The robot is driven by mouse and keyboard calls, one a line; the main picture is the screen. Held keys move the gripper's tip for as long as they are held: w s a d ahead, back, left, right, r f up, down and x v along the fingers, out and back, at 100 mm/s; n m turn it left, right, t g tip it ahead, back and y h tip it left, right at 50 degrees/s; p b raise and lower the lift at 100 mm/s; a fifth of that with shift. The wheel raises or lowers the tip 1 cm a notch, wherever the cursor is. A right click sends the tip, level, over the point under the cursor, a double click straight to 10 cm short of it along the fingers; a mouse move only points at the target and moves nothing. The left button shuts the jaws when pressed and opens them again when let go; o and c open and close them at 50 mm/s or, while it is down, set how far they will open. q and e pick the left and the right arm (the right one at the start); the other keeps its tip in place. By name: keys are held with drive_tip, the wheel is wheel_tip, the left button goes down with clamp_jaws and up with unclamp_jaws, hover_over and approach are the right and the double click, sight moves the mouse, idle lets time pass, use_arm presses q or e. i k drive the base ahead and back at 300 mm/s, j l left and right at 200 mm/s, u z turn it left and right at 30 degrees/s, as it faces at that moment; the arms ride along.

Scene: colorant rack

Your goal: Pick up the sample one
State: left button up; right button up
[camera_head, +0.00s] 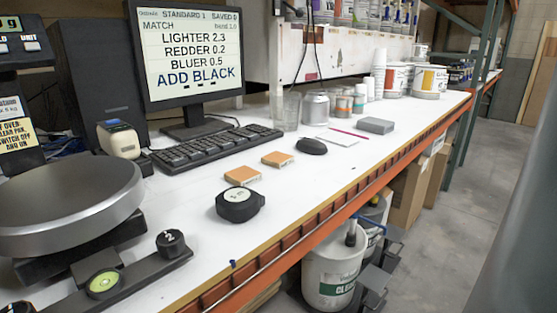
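Two small tan-orange square blocks lie flat on the white bench: a nearer one (242,176) and a farther one (277,159), just in front of the keyboard. A black round puck with a pale face (240,203) sits nearer the bench's front edge. A black knob-like piece marked "2" (171,243) and a green disc (103,283) show at the lower left beside the scale. I cannot read any label "sample one", so I cannot tell which thing it is. Neither gripper can be made out in the head view.
A scale with a round grey pan (65,203) fills the left. A monitor (190,55) and keyboard (216,147) stand behind the blocks. A dark mouse (312,146), a grey box (375,125) and cans (315,107) stand farther right. Buckets (333,270) stand below the bench.

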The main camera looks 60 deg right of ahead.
sight(276, 159)
drive_tip(key=z, duration=1.75)
